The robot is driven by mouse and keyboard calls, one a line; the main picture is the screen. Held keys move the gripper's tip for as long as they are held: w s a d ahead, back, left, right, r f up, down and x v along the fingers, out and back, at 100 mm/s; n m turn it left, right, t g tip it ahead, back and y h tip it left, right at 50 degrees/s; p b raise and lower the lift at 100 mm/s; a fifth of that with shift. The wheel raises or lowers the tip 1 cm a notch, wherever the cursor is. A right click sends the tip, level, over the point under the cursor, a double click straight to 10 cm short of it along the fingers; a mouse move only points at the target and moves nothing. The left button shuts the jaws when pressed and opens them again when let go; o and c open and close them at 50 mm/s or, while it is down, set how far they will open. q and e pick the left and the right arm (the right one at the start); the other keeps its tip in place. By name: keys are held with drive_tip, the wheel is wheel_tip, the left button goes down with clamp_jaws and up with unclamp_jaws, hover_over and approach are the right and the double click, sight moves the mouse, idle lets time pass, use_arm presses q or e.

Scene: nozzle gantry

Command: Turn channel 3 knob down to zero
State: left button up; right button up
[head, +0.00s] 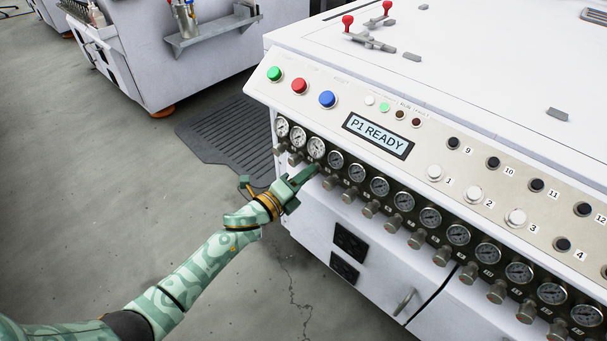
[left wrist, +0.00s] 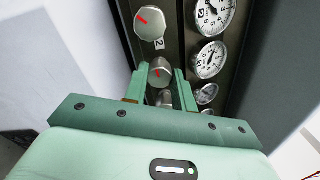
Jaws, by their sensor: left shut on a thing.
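My left gripper (head: 309,173) reaches the left end of the row of knobs and gauges on the machine's front. In the left wrist view, its two green fingers (left wrist: 160,76) are shut on a grey knob (left wrist: 161,69), one on each side. A short red mark shows on the knob's face. It is the knob after the one labelled 2 (left wrist: 149,20), whose red mark points up and left, so it appears to be the channel 3 knob. Its own label is hidden. The third gauge (head: 317,149) sits above it in the head view. My right gripper is not in view.
Further knobs, such as this one (head: 371,208), run closely spaced to the right under their gauges. A display (head: 378,136) reads "P1 READY". Coloured buttons, including a blue one (head: 327,98), sit above the row. A dark mat (head: 225,135) lies on the floor.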

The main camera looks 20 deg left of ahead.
use_arm(q)
drive_tip(key=shift+a+f+n+p, duration=0.1)
drive_tip(key=shift+n+p, duration=1.05)
drive_tip(key=shift+n, duration=2.65)
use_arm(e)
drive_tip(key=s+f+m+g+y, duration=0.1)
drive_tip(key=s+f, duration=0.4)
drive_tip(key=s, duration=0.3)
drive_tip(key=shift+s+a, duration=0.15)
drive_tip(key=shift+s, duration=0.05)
use_arm(q)
drive_tip(key=o, duration=1)
